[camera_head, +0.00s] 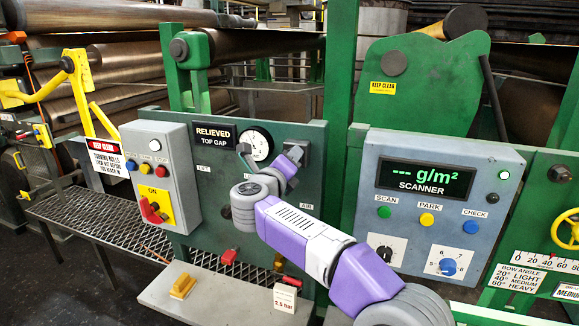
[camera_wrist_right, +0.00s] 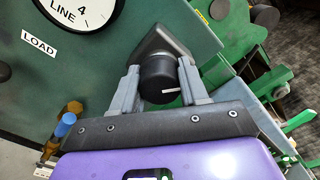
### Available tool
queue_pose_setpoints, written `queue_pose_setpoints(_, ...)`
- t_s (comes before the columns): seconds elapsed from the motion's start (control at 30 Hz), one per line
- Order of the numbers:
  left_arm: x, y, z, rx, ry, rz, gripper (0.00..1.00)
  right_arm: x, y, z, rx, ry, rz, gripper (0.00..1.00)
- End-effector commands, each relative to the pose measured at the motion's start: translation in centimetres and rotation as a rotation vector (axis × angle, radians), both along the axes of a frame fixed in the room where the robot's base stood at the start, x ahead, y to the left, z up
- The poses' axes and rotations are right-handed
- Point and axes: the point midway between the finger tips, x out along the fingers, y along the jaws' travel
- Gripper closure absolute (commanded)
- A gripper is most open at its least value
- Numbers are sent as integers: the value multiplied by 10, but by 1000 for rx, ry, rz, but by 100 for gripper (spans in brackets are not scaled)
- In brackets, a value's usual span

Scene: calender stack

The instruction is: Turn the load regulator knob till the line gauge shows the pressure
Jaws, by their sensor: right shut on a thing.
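The black regulator knob (camera_wrist_right: 158,78), with a white index mark, sits on a dark block in the right wrist view. My right gripper (camera_wrist_right: 158,88) has one finger on each side of it and is shut on it. In the head view the right gripper (camera_head: 297,156) is at the green panel, and the arm hides most of the knob. The round white line gauge (camera_head: 256,144) is left of the gripper, partly covered below. It is cut off in the wrist view (camera_wrist_right: 78,8), where "LINE" and a 4 show and the needle does not. My left gripper is out of view.
A card (camera_head: 285,298) reading 2.5 bar stands on the grey ledge (camera_head: 220,311) with a yellow block (camera_head: 182,287). A grey button box (camera_head: 160,180) is left of the panel. A scanner box (camera_head: 440,200) stands right of my forearm.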

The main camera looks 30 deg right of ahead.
Motion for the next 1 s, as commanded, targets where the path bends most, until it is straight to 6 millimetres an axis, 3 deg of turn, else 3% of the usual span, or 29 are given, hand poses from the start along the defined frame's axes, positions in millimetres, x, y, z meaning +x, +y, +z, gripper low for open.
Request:
queue_pose_setpoints(0.57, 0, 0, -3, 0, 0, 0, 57, 0, 1, 0, 20, -23, 3, 87)
queue_pose_setpoints(0.6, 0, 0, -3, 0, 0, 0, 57, 0, 1, 0, 20, -23, 3, 52)
queue_pose_setpoints(0.73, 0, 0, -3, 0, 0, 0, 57, 0, 1, 0, 19, -23, 2, 32)
queue_pose_setpoints(1.0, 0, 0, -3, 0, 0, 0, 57, 0, 0, 0, 19, -23, 1, 31)
